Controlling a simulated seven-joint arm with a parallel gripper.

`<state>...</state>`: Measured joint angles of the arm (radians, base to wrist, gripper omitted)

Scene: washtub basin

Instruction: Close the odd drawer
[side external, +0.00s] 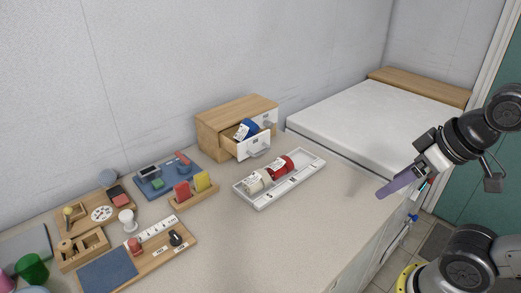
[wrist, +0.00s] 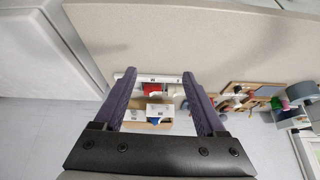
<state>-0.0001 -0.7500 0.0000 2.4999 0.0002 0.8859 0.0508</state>
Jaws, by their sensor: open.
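A small wooden drawer cabinet (side external: 228,112) stands on the counter against the back wall. One drawer (side external: 256,149) with a white front and a handle is pulled out, and a blue item (side external: 245,130) with a white label lies in it. Beside it, another white drawer front (side external: 269,117) looks flush with the cabinet. In the wrist view the open drawer's white front (wrist: 158,110) shows between the fingers. My gripper (side external: 382,194) is open and empty, with purple fingers. It hangs well to the right of the cabinet, apart from it; its fingers also fill the wrist view (wrist: 159,75).
A white tray (side external: 290,190) with red and cream cylinders lies in front of the drawer. A card holder (side external: 195,197) and several small boards with items fill the left side. A white slab (side external: 365,115) lies right of the cabinet.

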